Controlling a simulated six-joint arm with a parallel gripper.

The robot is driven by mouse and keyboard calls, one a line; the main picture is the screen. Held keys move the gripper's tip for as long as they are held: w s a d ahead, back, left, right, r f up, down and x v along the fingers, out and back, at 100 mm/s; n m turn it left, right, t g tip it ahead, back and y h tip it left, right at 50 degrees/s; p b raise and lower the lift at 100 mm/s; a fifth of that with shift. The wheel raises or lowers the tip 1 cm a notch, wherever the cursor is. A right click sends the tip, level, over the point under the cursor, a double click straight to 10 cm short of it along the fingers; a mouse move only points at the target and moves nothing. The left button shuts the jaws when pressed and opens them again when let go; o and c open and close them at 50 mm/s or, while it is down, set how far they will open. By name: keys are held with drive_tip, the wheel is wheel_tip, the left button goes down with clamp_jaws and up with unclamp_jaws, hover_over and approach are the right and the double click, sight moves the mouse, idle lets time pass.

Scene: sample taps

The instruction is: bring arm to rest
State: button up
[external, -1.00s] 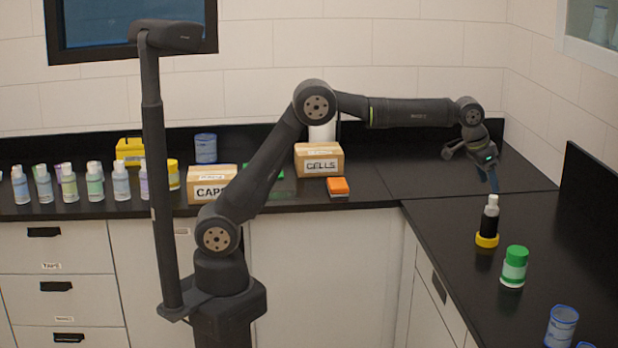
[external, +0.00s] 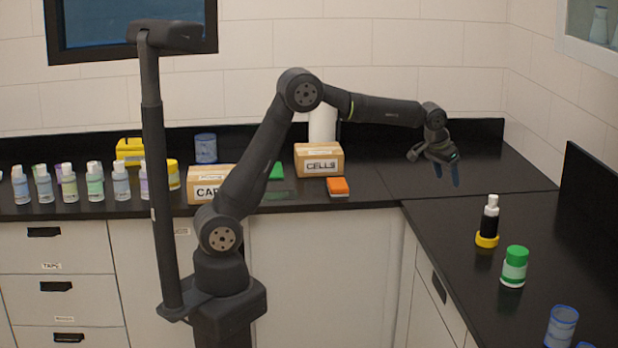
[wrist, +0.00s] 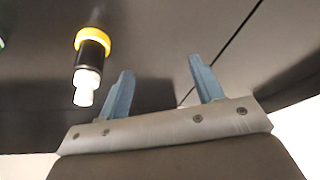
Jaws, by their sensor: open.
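My gripper (external: 447,178) is open and empty, in the air above the back right counter, with its blue fingers pointing down. In the wrist view its two blue fingers (wrist: 163,90) are spread apart with nothing between them. A black bottle with a white cap (external: 490,218) stands upright in a yellow ring (external: 487,240) on the right counter, to the right of and apart from my gripper. The bottle also shows in the wrist view (wrist: 92,58), left of the fingers and not touching them.
A green-capped jar (external: 514,268) and a blue-rimmed beaker (external: 561,327) stand on the right counter. A CELLS box (external: 319,160), an orange block (external: 338,187) and a CAPS box (external: 211,184) sit on the back counter. Several bottles (external: 95,182) stand at left. The corner counter (external: 395,178) is clear.

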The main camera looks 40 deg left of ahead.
drive_tip(key=a+f+n+y, duration=0.1)
drive_tip(key=a+f+n, duration=0.1)
drive_tip(key=a, duration=0.9)
drive_tip(key=a+f+n, duration=0.2)
drive_tip(key=a+f, duration=0.2)
drive_tip(key=a, duration=0.7)
drive_tip(key=s+a+f+n+y, duration=0.1)
drive_tip(key=a+f+n, duration=0.2)
drive_tip(key=a, duration=0.8)
drive_tip(key=shift+a+f+y, duration=0.2)
drive_tip(key=shift+f+y, duration=0.1)
drive_tip(key=shift+f, duration=0.2)
drive_tip(key=a, duration=0.3)
drive_tip(key=shift+s+a+r+n, duration=0.2)
drive_tip(key=shift+s+n, duration=0.1)
drive_tip(key=shift+a+r, duration=0.1)
drive_tip(key=shift+a, duration=0.4)
